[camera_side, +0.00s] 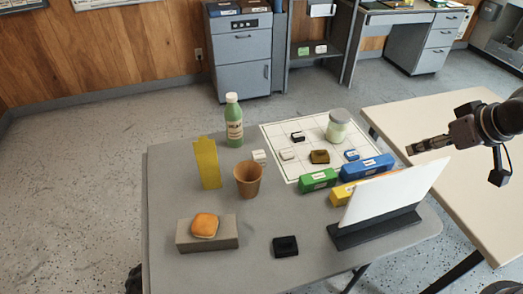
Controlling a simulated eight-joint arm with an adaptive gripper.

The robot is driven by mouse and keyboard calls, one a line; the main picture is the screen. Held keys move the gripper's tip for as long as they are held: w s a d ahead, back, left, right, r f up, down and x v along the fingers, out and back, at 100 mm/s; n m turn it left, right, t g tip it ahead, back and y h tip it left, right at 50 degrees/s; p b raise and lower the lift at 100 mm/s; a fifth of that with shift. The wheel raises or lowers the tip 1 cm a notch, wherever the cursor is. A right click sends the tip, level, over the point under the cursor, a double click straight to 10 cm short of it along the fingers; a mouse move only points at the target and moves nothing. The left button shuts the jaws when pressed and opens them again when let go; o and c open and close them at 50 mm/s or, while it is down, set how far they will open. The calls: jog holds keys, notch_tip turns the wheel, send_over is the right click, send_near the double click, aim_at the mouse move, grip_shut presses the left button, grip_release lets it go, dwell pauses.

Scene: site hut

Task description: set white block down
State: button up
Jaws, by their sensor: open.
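A small white block (259,156) lies on the grey table (210,270), behind the brown cup and just left of the gridded white mat (274,140). A second small whitish piece (287,155) lies on the mat; I cannot tell which of the two is the task's white block. My gripper (413,149) is at the right, raised above the gap between the grey table and the pale table. It points left, is open, and no object shows in it. It is well apart from both white pieces.
On the mat are a lidded jar (337,126) and black, brown and blue pieces. Green (318,180), blue (368,166) and yellow boxes and a tilted white panel (395,193) stand between my gripper and the cup (248,180). A green bottle (234,122) stands behind.

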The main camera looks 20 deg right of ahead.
jog(key=s+f, duration=0.1)
jog(key=s+d+f, duration=0.1)
jog(key=s, duration=0.1)
jog(key=shift+s+d+f, duration=0.1)
jog(key=shift+s+d, duration=0.1)
jog(key=shift+s, duration=0.1)
